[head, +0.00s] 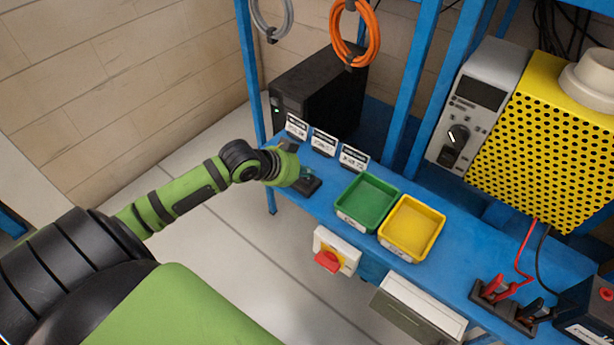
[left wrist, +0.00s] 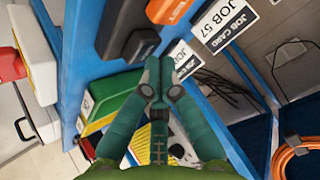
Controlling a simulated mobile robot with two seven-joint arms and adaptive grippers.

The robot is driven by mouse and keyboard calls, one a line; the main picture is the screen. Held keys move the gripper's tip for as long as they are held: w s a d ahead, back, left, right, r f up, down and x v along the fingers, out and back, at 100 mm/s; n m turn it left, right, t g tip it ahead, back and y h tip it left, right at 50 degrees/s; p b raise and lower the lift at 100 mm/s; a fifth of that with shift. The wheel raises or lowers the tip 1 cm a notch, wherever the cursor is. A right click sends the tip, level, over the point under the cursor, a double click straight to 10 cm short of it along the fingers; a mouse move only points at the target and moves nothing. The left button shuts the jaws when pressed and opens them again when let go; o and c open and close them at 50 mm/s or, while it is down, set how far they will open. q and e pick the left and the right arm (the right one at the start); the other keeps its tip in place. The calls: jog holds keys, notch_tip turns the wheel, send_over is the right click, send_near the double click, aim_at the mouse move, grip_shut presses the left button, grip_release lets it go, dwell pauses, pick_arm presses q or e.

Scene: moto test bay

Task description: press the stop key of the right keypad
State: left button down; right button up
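My left gripper (head: 300,176) reaches over the left end of the blue bench in the head view. In the left wrist view the two teal fingers (left wrist: 159,74) meet at their tips and look shut, with nothing seen between them. A small dark device (head: 309,187) lies on the bench right beside the fingertips. A dark block (left wrist: 124,28) shows just beyond the tips in the left wrist view. I cannot tell whether it is the right keypad. No keys or stop key can be made out. My right gripper is not in view.
A green tray (head: 344,213) and a yellow tray (head: 386,242) stand right of the gripper. Several job cards (head: 353,158) stand behind it, before a black box (head: 318,92). A red switch (head: 327,261) sits at the bench front. An orange item (left wrist: 166,9) lies near the dark block.

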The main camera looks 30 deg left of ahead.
aim_at(304, 180)
pick_arm(q)
jog(key=shift+f, duration=0.5)
dwell(0.5)
jog(key=shift+r+p, duration=0.9)
jog(key=shift+p, duration=0.2)
jog(key=shift+r, duration=0.1)
notch_tip(304, 180, up, 5)
jog(key=p, duration=0.5)
jog(key=shift+p, duration=0.4)
